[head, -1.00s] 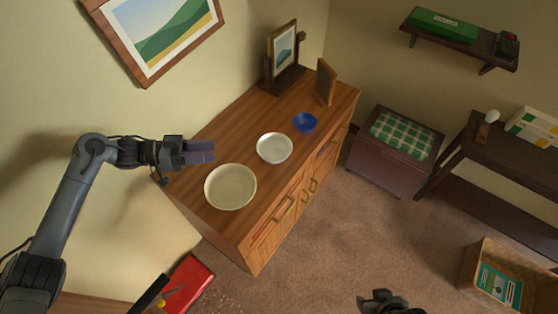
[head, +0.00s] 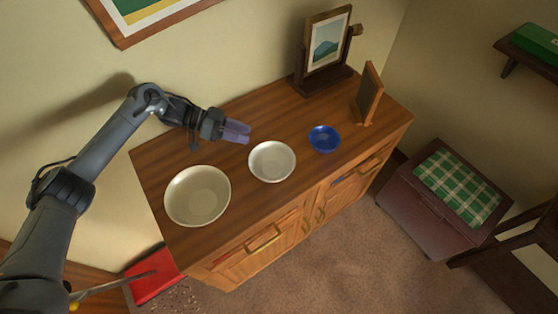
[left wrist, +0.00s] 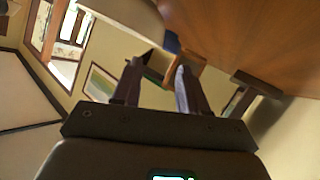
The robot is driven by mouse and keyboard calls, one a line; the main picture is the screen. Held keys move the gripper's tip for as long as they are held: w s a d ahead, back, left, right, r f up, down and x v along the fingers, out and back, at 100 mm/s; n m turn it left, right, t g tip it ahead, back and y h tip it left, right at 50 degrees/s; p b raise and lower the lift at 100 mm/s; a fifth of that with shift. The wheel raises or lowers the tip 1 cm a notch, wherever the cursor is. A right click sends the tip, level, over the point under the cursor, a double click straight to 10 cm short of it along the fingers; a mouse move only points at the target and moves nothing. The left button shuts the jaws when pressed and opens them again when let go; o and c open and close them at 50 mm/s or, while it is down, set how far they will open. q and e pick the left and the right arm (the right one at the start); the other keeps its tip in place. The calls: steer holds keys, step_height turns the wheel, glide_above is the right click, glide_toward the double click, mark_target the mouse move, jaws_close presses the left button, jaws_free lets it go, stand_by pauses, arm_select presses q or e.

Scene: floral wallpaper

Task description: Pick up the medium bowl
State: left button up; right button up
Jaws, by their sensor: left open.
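Three bowls stand in a row on the wooden cabinet (head: 222,270). The medium bowl (head: 272,162) is white and in the middle. The large cream bowl (head: 197,196) is to its left and the small blue bowl (head: 324,139) to its right. My left gripper (head: 240,131) is open and empty, up and left of the medium bowl, apart from it. Its two fingers also show in the left wrist view (left wrist: 157,75). There, a pale rounded shape at the top edge may be a bowl; I cannot tell which.
A standing picture frame (head: 328,45) and a wooden upright panel (head: 369,93) are at the cabinet's back right. A stool with a green checked top (head: 458,183) stands on the floor to the right. A red object (head: 152,276) lies at lower left.

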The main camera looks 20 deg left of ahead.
mark_target(268, 143)
arm_select(q)
steer(key=x, duration=0.3)
steer(key=shift+s+d+f, duration=0.15)
steer(key=shift+d+f, duration=0.05)
steer(key=shift+w+d+f, duration=0.1)
steer(key=shift+w+d, duration=0.15)
steer(key=shift+d, duration=0.2)
steer(key=shift+w+d+f+b, duration=0.15)
steer(key=shift+d+f+b, duration=0.15)
steer(key=shift+d+b, duration=0.2)
steer(key=x, duration=0.3)
steer(key=shift+d+b, duration=0.15)
steer(key=shift+b, duration=0.25)
steer(key=shift+w+d+f, duration=0.1)
steer(key=shift+w+d, duration=0.05)
steer(key=shift+d, duration=0.1)
steer(key=shift+a, duration=0.1)
steer(key=shift+c, duration=0.4)
jaws_close()
